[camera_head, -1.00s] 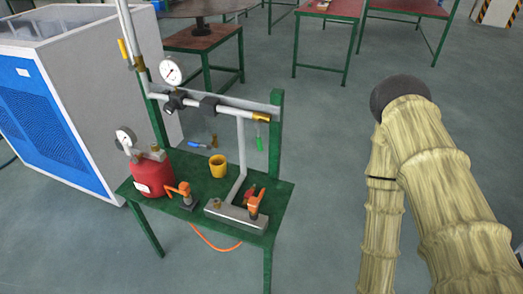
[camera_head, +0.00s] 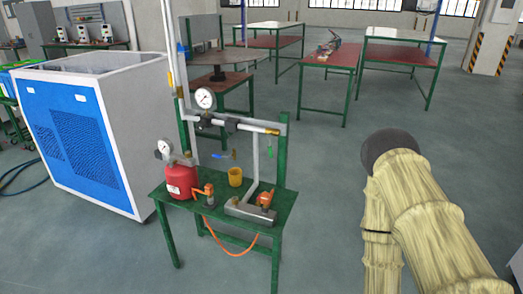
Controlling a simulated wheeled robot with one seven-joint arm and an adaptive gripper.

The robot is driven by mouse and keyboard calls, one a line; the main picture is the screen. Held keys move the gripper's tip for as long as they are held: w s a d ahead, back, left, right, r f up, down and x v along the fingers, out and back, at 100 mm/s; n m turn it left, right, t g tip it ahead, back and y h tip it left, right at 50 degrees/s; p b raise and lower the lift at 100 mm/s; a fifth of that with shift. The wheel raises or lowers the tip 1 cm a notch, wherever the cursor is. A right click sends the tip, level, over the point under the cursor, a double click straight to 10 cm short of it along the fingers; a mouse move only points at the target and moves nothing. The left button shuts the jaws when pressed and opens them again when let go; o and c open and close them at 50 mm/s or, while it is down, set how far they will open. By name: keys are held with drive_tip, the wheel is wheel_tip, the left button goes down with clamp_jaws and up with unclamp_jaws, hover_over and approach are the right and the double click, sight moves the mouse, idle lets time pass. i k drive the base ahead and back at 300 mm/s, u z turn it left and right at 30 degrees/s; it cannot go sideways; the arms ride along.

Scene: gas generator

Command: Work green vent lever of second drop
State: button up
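A green stand (camera_head: 284,190) carries a horizontal grey pipe (camera_head: 248,126) with a brass end at its right. Below that end hangs a small green lever (camera_head: 270,147), about vertical, beside a vertical pipe drop (camera_head: 255,160). A small blue lever (camera_head: 222,156) lies roughly level further left. The fittings are too small to tell each valve's setting. My arm, in a pale yellow cover with a dark round joint, fills the right side, well apart from the stand. My gripper is not in view.
The stand's green table (camera_head: 213,212) holds a red tank (camera_head: 181,180), a yellow cup (camera_head: 235,176) and orange-handled valves. An orange hose (camera_head: 228,246) hangs at its front. A blue-and-white cabinet (camera_head: 100,130) stands left. Clear floor lies right; red-topped tables (camera_head: 328,84) stand behind.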

sight(270, 148)
drive_tip(key=u, duration=0.2)
drive_tip(key=i, duration=0.9)
drive_tip(key=z, duration=0.25)
